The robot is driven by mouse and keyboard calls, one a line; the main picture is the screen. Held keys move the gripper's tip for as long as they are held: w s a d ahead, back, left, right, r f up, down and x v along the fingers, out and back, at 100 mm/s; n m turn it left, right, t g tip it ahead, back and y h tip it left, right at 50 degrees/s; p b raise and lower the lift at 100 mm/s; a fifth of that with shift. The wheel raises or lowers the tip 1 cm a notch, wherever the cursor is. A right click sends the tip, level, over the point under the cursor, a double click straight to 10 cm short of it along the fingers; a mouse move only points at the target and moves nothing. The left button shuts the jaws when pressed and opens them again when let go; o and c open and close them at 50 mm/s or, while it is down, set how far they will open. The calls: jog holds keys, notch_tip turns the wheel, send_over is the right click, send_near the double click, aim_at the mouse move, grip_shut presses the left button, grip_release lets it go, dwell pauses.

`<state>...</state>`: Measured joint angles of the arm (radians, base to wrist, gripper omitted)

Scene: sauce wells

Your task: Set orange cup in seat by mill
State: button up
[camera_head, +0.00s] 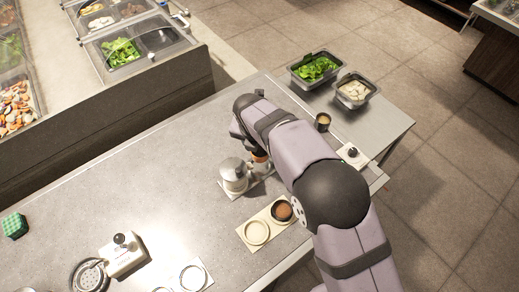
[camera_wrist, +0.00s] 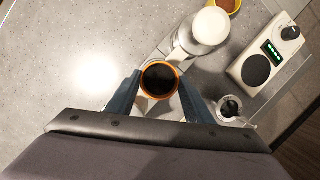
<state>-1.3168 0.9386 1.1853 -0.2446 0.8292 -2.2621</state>
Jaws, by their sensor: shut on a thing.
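The orange cup (camera_wrist: 146,82) has a dark inside and is between the two fingers of my gripper (camera_wrist: 158,95), which is shut on it. In the head view, only a small part of the cup (camera_head: 260,156) shows beside my arm. A silver lidded cylinder (camera_head: 234,174), perhaps the mill, stands on a pale plate (camera_head: 262,188). In the wrist view this cylinder (camera_wrist: 208,27) is just up and right of the cup. The plate shows partly below the cup. My gripper hides the seat, and I cannot tell whether the cup touches it.
A pale tray (camera_head: 245,238) with two round wells lies nearby. A white box with a knob (camera_wrist: 264,62) and a small metal cup (camera_wrist: 229,108) are to the right in the wrist view.

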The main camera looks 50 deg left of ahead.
aim_at(259, 156)
jog(key=shift+f, duration=0.1)
notch_tip(259, 156, down, 5)
jog(key=b, duration=0.4)
jog(key=shift+f+b, duration=0.35)
jog(key=shift+f, duration=0.3)
jog(key=shift+f, duration=0.5)
dwell(0.9)
jog(key=o, duration=1.2)
jog(key=shift+r+p, duration=3.3)
jog(key=shift+r, duration=0.75)
